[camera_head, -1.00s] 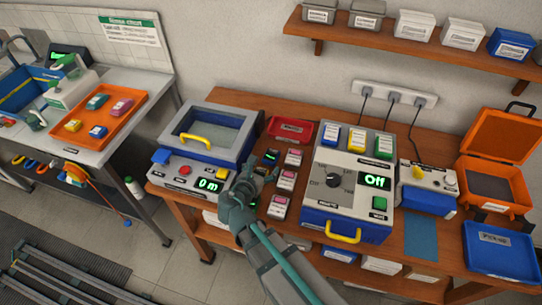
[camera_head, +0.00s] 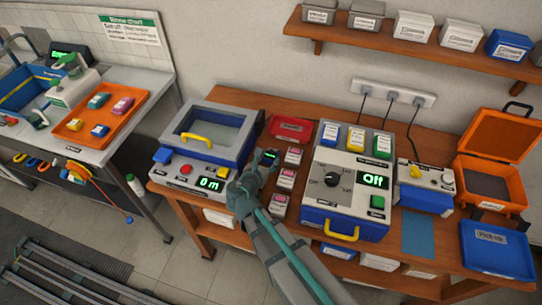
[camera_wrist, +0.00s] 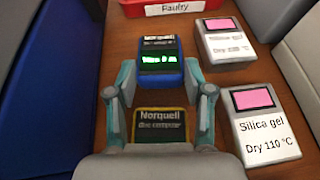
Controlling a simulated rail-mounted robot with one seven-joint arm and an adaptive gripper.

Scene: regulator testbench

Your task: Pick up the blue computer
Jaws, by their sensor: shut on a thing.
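The blue computer (camera_wrist: 158,68) is a small blue-framed device with a dark face, the name Norquell and green lit digits. It is in the upper middle of the wrist view, and its dark top shows in the head view (camera_head: 268,158). My gripper (camera_wrist: 160,72) is shut on it, one fingertip at each side; in the head view my gripper (camera_head: 262,170) partly covers it. I cannot tell whether it is clear of the bench. A yellow-framed Norquell dive computer (camera_wrist: 162,124) lies nearer my palm, between the finger bases.
Silica gel boxes (camera_wrist: 262,125) stand close on the right. A red Faulty tray (camera_head: 291,130) is behind. A chamber with a yellow handle (camera_head: 205,143) is left and a test unit (camera_head: 346,190) right. A blue Pick-up tray (camera_head: 497,252) is at the far right.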

